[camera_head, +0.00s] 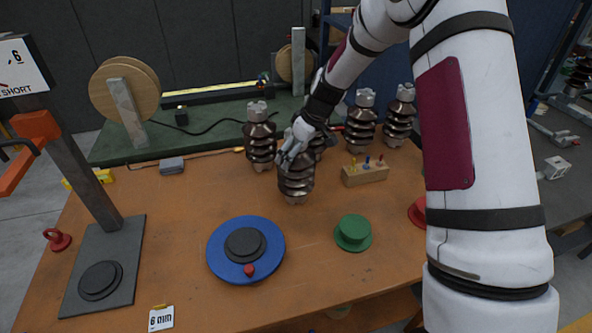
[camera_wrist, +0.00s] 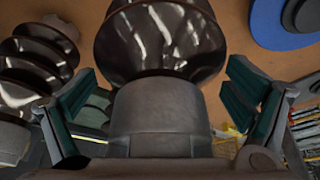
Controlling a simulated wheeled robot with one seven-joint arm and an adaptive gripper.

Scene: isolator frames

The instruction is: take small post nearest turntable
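The small post nearest the turntable is a brown ribbed insulator (camera_head: 296,183) with grey ends, upright on the orange table behind the blue turntable (camera_head: 218,250). My gripper (camera_head: 290,150) is at its top, and its upper end is hidden there in the head view. In the wrist view the post's grey cap (camera_wrist: 160,112) stands between the two fingers of my gripper (camera_wrist: 160,98), with its dark ribs beyond. The fingers are apart, with a visible gap on each side of the cap. The turntable also shows in the wrist view (camera_wrist: 268,28).
Other brown posts stand behind: one at left (camera_head: 260,140), two at right (camera_head: 361,125) (camera_head: 401,118), and one partly hidden behind my gripper. A wooden block with coloured pegs (camera_head: 365,175) is close on the right. A green knob (camera_head: 352,233) stands in front.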

